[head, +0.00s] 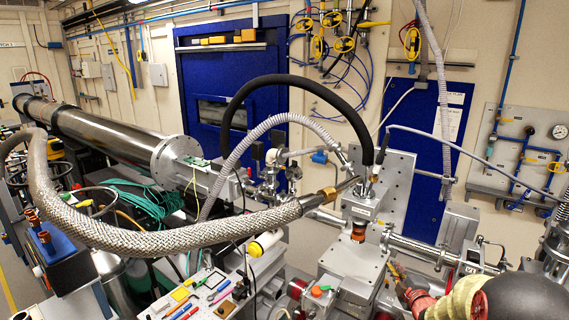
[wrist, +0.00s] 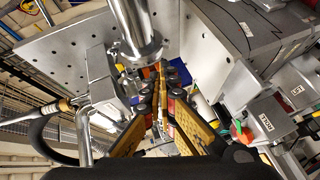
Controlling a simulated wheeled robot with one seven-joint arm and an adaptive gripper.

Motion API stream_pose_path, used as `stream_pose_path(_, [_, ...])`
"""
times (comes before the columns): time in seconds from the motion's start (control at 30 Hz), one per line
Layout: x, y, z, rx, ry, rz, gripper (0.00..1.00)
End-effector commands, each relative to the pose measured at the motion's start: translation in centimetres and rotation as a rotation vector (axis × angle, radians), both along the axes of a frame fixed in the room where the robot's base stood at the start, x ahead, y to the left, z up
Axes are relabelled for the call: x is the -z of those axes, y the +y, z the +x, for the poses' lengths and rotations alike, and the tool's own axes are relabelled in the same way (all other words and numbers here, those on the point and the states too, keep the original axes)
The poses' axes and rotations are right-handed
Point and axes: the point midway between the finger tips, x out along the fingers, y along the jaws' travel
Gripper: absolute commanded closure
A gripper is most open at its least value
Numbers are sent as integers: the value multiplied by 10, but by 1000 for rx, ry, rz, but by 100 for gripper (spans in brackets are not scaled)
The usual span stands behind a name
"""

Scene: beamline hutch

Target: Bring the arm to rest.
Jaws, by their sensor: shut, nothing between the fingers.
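My gripper (head: 395,270) shows small at the lower right of the head view, at the end of my red, olive and dark arm. It is beside the silvery metal block (head: 352,268) of the beamline. In the wrist view my gripper (wrist: 160,76) points away from the camera, its two gold-padded fingers closed together at the tips with nothing held. The tips are near the lower end of a shiny metal tube (wrist: 135,35). I cannot tell whether they touch anything.
A perforated metal plate (head: 398,165) stands behind the block. A braided hose (head: 170,235) crosses the left and middle. A tool board (head: 195,300) with small coloured items lies at the front. In the wrist view, a labelled grey box (wrist: 266,117) is close at right.

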Motion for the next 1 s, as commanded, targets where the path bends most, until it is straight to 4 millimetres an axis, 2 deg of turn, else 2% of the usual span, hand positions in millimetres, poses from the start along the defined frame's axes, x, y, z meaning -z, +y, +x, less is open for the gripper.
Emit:
stream_pose_path(0.03, [30,-6,-14,58,97,80,100])
stream_pose_path(0.1, [60,-17,-37,160,222,195,100])
stream_pose_path(0.2, [82,-25,-76,322,372,351,100])
stream_pose_path(0.3, [89,-20,-119,484,491,492,100])
stream_pose_path(0.47, [81,11,-196,736,641,697,100])
stream_pose_path(0.63, [56,69,-289,966,755,887,100])
stream_pose_path(0.8, [34,131,-372,1071,821,1011,100])
stream_pose_path(0.9, [25,160,-409,1052,832,1049,100])
stream_pose_path(1.0, [15,182,-426,968,800,1071,100])
